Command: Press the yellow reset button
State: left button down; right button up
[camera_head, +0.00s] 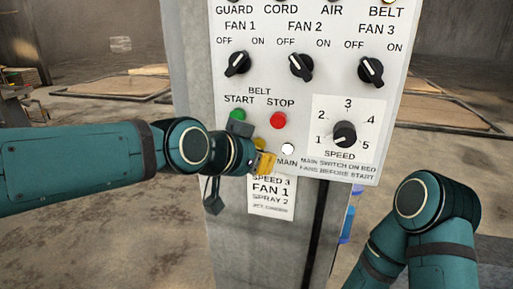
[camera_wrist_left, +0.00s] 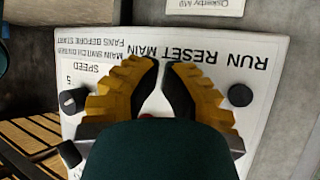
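The yellow button (camera_head: 259,143) shows partly in the head view, low on the white control panel, just above my left gripper (camera_head: 265,162). The gripper's yellow fingers are in front of the panel and cover the label below the button. In the left wrist view the panel appears upside down, with the RESET label beyond the fingertips of my left gripper (camera_wrist_left: 161,66). The tips are close together with nothing held between them. The button is hidden behind the fingers there, and I cannot tell whether they touch it. My right gripper is out of view.
The panel (camera_head: 225,30) also has a green start button (camera_head: 238,115), a red stop button (camera_head: 278,120), a white lamp (camera_head: 288,149), black fan switches (camera_head: 302,67) and a speed knob (camera_head: 345,134). A paper note (camera_head: 271,198) hangs below. My right arm stands at the lower right.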

pick_arm(q)
jog(key=shift+w+d, duration=0.1)
jog(key=shift+w, duration=0.1)
jog(key=shift+s, duration=0.1)
dwell(0.4)
jog(key=shift+s+a+b, duration=0.3)
jog(key=shift+s, duration=0.5)
jog(key=s, duration=0.1)
jog(key=s+a+b, duration=0.1)
jog(key=s, duration=0.2)
jog(key=shift+s+a, duration=0.25)
jog(key=shift+s, duration=0.15)
dwell(0.4)
